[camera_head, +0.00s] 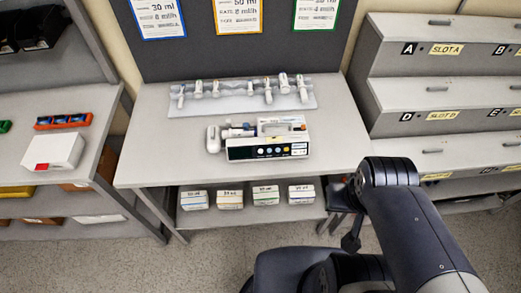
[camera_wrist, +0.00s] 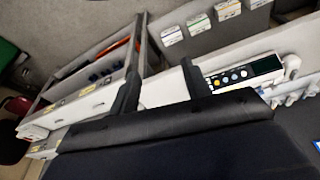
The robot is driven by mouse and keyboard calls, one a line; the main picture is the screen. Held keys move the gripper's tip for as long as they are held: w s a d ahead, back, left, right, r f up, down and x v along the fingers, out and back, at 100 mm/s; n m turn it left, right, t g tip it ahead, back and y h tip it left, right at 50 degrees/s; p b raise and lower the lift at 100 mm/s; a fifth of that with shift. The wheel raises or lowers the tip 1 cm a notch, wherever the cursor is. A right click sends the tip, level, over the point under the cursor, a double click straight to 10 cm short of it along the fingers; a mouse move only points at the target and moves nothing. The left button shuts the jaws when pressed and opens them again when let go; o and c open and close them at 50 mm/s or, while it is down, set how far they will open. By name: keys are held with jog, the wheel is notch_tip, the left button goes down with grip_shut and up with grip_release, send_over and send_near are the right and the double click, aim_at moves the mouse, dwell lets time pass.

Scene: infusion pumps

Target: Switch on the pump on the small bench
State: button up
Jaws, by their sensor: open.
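The pump (camera_head: 265,149) lies on the small grey bench (camera_head: 145,130), its dark front panel facing the bench's front edge. The panel has a row of small round coloured buttons and a display with tiny marks I cannot read. A syringe-like white and purple part lies along its top. The pump also shows in the wrist view (camera_wrist: 240,75), tilted, beyond one finger. My gripper (camera_wrist: 160,70) is open with nothing between its fingers. In the head view my gripper (camera_head: 344,216) is low at the bench's front right corner, apart from the pump.
A rack of several syringes (camera_head: 240,98) lies behind the pump. Labelled boxes (camera_head: 230,199) stand on the shelf below. Stepped slot shelves (camera_head: 430,95) rise at right. A left bench holds a white box (camera_head: 53,152). The bench top in front of the pump is clear.

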grip_shut()
dwell(0.8)
